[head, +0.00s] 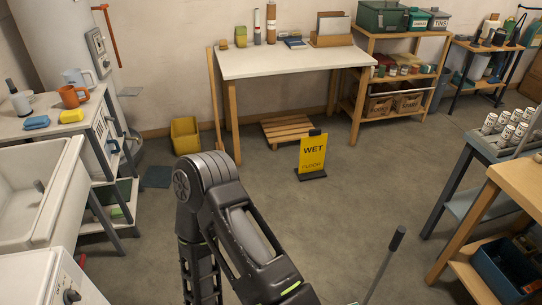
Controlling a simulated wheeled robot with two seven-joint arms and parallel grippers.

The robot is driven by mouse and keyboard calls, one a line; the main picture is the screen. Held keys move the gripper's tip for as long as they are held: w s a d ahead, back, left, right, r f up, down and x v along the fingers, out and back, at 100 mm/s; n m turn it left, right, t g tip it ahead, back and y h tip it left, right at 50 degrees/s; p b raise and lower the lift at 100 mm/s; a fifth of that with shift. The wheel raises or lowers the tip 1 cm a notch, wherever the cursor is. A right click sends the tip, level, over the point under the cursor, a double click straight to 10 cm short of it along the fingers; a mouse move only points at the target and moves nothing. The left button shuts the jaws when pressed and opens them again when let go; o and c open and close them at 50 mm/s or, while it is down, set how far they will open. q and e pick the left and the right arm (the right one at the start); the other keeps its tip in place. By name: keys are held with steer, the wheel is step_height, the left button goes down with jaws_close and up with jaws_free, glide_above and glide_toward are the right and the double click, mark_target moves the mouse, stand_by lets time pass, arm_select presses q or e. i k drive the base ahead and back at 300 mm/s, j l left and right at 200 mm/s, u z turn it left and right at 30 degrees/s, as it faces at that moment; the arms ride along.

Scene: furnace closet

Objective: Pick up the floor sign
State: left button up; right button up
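The yellow floor sign (313,152) reads "WET FLOOR" and stands upright on a dark base on the grey floor, in the middle of the head view. It is in front of the white-topped table, beside a low wooden slatted platform. Nothing of mine touches it. One of my dark arms (235,225) bends across the lower middle, nearer than the sign. Its end runs out of the bottom of the view, so its gripper is hidden. My other gripper does not show either.
Open floor (375,185) surrounds the sign's front and right. A slatted platform (287,130) and a yellow bin (185,135) stand near the table (290,61). A dark-handled pole (386,262) rises at lower right. A sink (35,195) is left; a wooden bench (520,185) is right.

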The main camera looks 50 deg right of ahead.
mark_target(313, 147)
steer(key=z, duration=2.1)
steer(key=i+u, duration=0.4)
steer(key=i, duration=0.45)
steer(key=i+l+u, duration=0.1)
steer(key=i+u, duration=0.3)
steer(key=i, duration=0.45)
steer(key=i+z, duration=0.2)
steer(key=i, duration=0.2)
steer(key=i+j+z, duration=0.25)
steer(key=i, duration=0.15)
steer(key=i+j+z, duration=0.2)
steer(key=i, duration=0.2)
steer(key=i+j+z, duration=0.1)
steer(key=i+z, duration=0.2)
steer(key=z, duration=0.15)
steer(key=i+j+z, duration=0.25)
steer(key=z, duration=0.25)
steer(key=i+j+z, duration=0.25)
steer(key=z, duration=0.2)
steer(key=i+j+z, duration=0.15)
steer(key=j+z, duration=0.3)
steer(key=i+j+z, duration=0.1)
steer(key=j+z, duration=0.4)
steer(key=l, duration=0.15)
